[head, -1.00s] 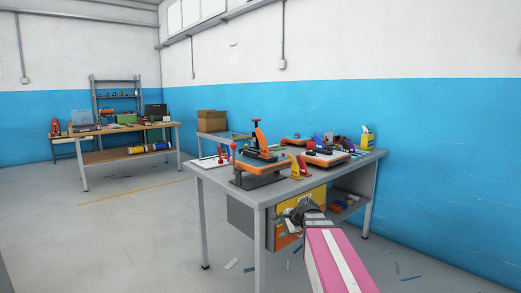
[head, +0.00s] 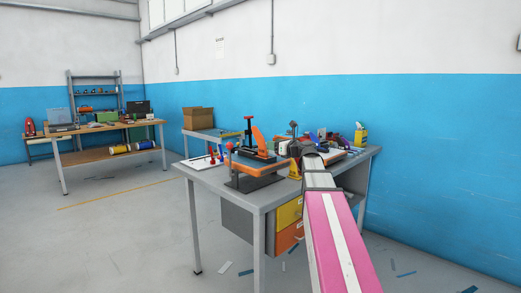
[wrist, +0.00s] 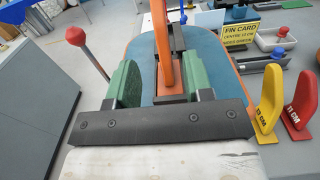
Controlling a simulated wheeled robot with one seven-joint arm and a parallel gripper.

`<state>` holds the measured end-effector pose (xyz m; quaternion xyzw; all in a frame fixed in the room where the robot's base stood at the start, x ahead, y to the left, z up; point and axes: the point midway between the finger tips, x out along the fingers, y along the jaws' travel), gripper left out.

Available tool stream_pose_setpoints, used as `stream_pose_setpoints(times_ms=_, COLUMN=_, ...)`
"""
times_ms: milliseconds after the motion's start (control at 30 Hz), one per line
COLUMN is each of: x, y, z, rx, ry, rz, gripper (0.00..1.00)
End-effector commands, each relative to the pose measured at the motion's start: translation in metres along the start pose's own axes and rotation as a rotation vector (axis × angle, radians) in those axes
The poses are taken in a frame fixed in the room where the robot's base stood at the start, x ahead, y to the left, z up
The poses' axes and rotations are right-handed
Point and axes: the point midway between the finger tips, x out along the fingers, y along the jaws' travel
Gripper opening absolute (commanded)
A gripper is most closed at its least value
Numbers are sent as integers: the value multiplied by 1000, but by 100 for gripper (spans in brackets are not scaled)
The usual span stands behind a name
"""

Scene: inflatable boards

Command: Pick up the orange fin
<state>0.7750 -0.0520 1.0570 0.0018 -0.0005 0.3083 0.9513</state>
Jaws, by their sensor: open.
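The orange fin (head: 261,140) stands up from a black slot on an orange-rimmed board (head: 254,168) on the grey table in the head view. In the wrist view the upright orange fin (wrist: 163,45) appears between the two green fingers of my gripper (wrist: 165,72). My gripper is open, with a gap on both sides of the fin. I cannot tell how far the fingertips are from it. In the head view my gripper (head: 308,150) is at the right of the board; its fingers are hard to make out.
A red-knobbed rod (wrist: 82,38) stands left of the board. A yellow fin (wrist: 265,106) and a red fin (wrist: 301,100) stand at the right, below a yellow sign card (wrist: 240,30). Other tools fill the table's far right (head: 340,140). The floor at left (head: 120,230) is clear.

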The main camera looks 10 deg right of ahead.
Motion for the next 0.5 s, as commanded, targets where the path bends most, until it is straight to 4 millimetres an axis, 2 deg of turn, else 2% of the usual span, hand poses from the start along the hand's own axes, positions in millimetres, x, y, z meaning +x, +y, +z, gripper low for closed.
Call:
stream_pose_setpoints(times_ms=33, x=11, y=-1, z=0, rx=0, ry=1, rz=3, gripper=47)
stream_pose_setpoints(times_ms=100, x=21, y=-1, z=0, rx=-1, ry=1, rz=2, gripper=47)
stream_pose_setpoints(times_ms=367, x=38, y=-1, z=-2, rx=-2, ry=2, rz=2, gripper=47)
stream_pose_setpoints(times_ms=500, x=56, y=-3, z=-4, rx=-2, ry=2, rz=2, gripper=47)
